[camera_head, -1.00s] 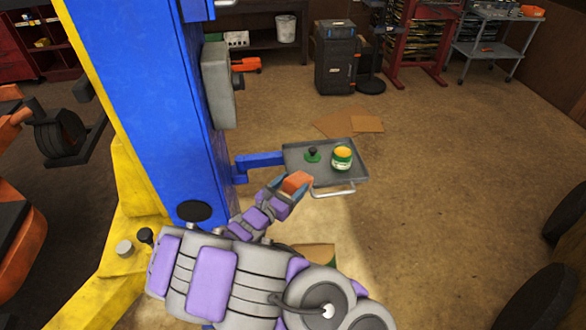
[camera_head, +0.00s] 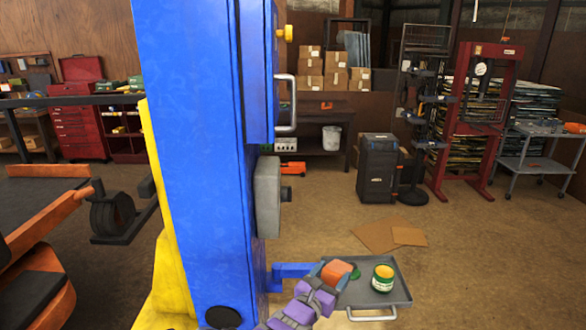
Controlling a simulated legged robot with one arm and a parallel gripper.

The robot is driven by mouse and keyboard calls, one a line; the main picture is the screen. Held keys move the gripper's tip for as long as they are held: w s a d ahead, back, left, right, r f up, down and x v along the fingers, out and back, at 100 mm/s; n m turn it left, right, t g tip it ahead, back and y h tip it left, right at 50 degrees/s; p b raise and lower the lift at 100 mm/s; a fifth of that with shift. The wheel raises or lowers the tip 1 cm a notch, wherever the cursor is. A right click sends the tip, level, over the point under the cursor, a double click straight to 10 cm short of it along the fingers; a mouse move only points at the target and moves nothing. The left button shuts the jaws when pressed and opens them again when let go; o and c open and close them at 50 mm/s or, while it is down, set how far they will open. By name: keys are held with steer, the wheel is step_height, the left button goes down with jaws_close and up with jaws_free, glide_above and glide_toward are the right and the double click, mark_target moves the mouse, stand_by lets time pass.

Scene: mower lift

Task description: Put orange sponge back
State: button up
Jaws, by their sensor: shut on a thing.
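The orange sponge (camera_head: 337,271) is between the jaws of my gripper (camera_head: 334,273), which is shut on it. The gripper and sponge show at the left part of the grey tray (camera_head: 385,297); I cannot tell whether the sponge touches the tray. The tray is joined to the blue lift column (camera_head: 195,150) by a blue arm (camera_head: 288,271). My purple and grey arm reaches up from the bottom edge of the picture.
A jar with a yellow top (camera_head: 383,278) stands on the tray. A green item (camera_head: 355,272) beside the sponge is partly hidden. A black case (camera_head: 378,172) and flat cardboard (camera_head: 390,234) are behind. Open floor lies to the right.

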mark_target(332, 268)
steer(key=d+r+y, duration=0.1)
steer(key=r, duration=0.1)
steer(key=w+d+r+n+t+y, duration=0.1)
steer(key=r, duration=0.2)
steer(key=w+d+r+n+y, duration=0.1)
steer(key=r, duration=0.2)
steer(key=shift+w+d+r+t+y, duration=0.1)
steer(key=shift+w+d+t+y, duration=0.1)
steer(key=shift+t+y, duration=0.15)
steer(key=shift+s+d+r+n+t+y, duration=0.25)
steer(key=shift+d+r+n+y, duration=0.1)
steer(key=shift+r+n+y, duration=0.3)
steer(key=shift+a+f, duration=0.1)
